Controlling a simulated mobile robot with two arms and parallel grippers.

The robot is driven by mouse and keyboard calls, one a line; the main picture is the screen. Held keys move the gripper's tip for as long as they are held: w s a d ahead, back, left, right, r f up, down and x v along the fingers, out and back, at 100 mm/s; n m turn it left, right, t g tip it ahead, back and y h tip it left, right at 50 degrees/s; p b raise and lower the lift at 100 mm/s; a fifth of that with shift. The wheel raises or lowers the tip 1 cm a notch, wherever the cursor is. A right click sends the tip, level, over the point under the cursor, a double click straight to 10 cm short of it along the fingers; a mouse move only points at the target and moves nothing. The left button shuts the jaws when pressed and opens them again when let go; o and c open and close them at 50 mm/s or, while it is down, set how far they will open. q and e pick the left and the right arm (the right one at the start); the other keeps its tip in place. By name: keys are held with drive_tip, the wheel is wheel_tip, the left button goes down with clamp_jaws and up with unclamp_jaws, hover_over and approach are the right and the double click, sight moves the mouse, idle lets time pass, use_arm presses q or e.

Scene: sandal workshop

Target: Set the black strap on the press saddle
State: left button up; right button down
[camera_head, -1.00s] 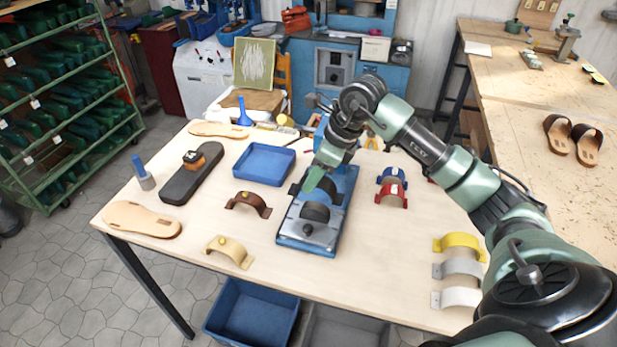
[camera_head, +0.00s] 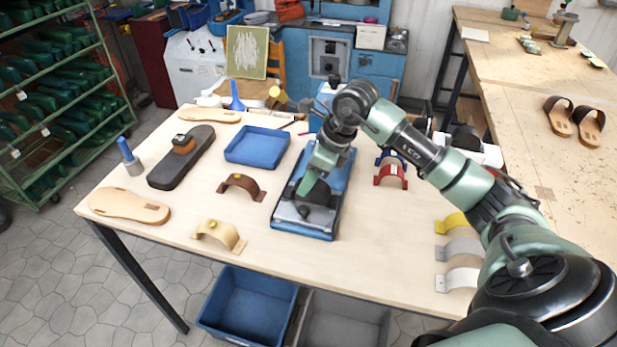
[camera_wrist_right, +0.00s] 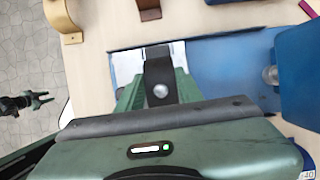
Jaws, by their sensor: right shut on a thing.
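My right gripper (camera_head: 307,184) is over the blue press (camera_head: 304,234), with its green fingers angled down at the saddle. It is shut on the black strap (camera_wrist_right: 160,76), which shows between the fingers in the right wrist view with a round metal stud. In the head view a dark curved shape (camera_head: 319,193) sits beside the fingers; strap and saddle blend there, and I cannot tell whether they touch. A small dark forked shape with green tips at the left of the wrist view looks like my left gripper (camera_wrist_right: 30,102); its opening is unclear.
Brown (camera_head: 242,185) and tan (camera_head: 219,234) straps stand left of the press; red (camera_head: 391,175) and yellow (camera_head: 452,222) ones stand to its right. A blue tray (camera_head: 257,147) lies behind left. The table (camera_head: 265,260) is bare in front of the press.

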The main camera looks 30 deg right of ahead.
drive_tip(key=shift+f+b, duration=0.25)
drive_tip(key=shift+b, duration=0.1)
idle(0.5)
drive_tip(key=shift+c, duration=2.3)
unclamp_jaws()
drive_tip(key=shift+r, duration=0.1)
drive_tip(key=shift+r+p, duration=2.2)
drive_tip(key=shift+r, duration=1.25)
